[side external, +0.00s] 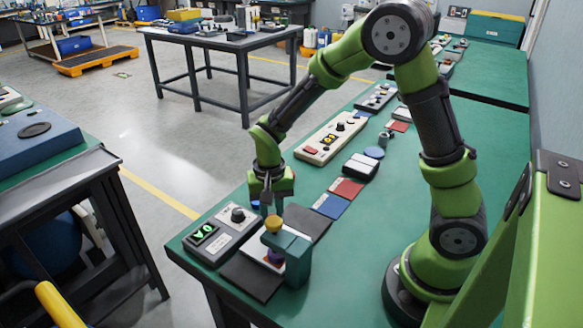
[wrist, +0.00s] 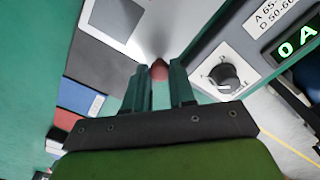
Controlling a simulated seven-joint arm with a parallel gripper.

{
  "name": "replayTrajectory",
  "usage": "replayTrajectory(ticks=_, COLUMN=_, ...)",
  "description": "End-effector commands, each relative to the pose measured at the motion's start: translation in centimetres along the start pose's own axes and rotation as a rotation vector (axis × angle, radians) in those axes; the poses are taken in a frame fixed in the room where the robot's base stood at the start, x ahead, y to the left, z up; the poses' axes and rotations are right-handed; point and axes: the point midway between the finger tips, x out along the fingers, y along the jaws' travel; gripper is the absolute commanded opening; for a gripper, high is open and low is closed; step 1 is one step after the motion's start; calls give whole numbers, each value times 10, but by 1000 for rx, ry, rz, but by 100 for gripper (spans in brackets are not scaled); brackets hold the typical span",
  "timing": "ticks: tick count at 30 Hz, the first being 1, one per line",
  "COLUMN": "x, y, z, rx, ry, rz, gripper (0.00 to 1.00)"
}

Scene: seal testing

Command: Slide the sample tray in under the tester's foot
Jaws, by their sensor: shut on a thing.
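The tester (side external: 298,262) is a green bracket near the table's front corner, with a yellow knob on top and a purple foot (side external: 276,257) below its arm. The pale sample tray (side external: 264,249) shows only partly, low beside the foot; the bracket hides the rest. I cannot tell how far under the foot it reaches. In the wrist view its shiny grey surface (wrist: 165,30) lies beyond my fingers. My gripper (side external: 268,212) points down behind the tester. In the wrist view my gripper (wrist: 159,82) is shut on a small reddish knob (wrist: 159,70) at the tray's near end.
A control box (side external: 222,232) with a dial and a lit green display stands close on the left. Dark mats (side external: 250,277) lie around the tester. Blue and red pads (side external: 331,206) and a cream instrument (side external: 329,138) lie further along the green table.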

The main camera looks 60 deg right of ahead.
Motion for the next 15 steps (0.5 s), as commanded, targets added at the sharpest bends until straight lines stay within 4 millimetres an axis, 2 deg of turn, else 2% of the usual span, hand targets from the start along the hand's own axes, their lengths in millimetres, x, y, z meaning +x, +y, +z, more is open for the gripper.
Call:
replayTrajectory(ticks=10, x=0, y=-4, z=4, rx=2, ry=1, rz=-1, gripper=0)
replayTrajectory(ticks=11, x=0, y=-4, z=4, rx=2, ry=1, rz=-1, gripper=26)
replayTrajectory(ticks=15, x=0, y=-4, z=4, rx=1, ry=1, rz=0, gripper=48)
